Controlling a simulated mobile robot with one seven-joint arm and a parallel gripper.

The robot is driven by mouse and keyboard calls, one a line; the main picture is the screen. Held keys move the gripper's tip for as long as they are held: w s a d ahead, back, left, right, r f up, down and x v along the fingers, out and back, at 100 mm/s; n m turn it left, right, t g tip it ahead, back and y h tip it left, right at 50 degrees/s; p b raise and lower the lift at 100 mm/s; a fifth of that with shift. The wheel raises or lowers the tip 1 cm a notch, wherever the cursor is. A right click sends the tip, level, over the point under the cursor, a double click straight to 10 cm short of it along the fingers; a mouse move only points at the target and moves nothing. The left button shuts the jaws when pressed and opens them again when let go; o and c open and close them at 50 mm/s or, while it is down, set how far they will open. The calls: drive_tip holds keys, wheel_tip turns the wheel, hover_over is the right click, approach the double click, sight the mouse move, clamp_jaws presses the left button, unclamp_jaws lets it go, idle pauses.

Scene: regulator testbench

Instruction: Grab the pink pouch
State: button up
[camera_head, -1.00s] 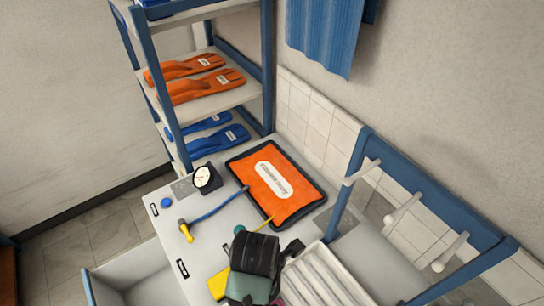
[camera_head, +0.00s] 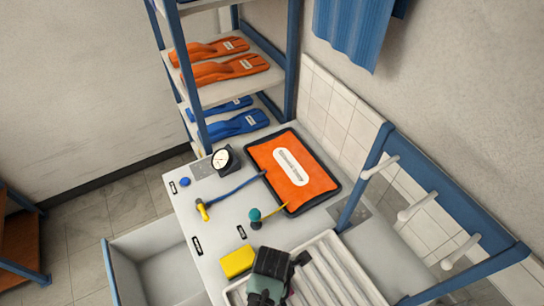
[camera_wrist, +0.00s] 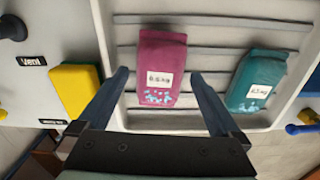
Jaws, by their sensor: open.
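The pink pouch (camera_wrist: 162,58) lies in the ribbed white tray (camera_wrist: 216,36), seen in the wrist view. It has a white label and a pale pattern near its lower edge. My gripper (camera_wrist: 163,78) is open, with one dark finger on each side of the pouch's lower part in the picture. I cannot tell how far above the pouch the fingers are. In the head view my gripper (camera_head: 272,290) is over the left part of the tray (camera_head: 335,262) and hides the pouch.
A teal pouch (camera_wrist: 257,78) lies to the right in the same tray. A yellow block (camera_head: 237,261) sits left of the tray. Behind are a teal knob (camera_head: 255,214), a gauge (camera_head: 222,160) and an orange pad (camera_head: 290,168). White pegs (camera_head: 417,207) stick out on the right.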

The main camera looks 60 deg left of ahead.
clamp_jaws()
drive_tip(key=shift+r, duration=0.1)
idle(0.4)
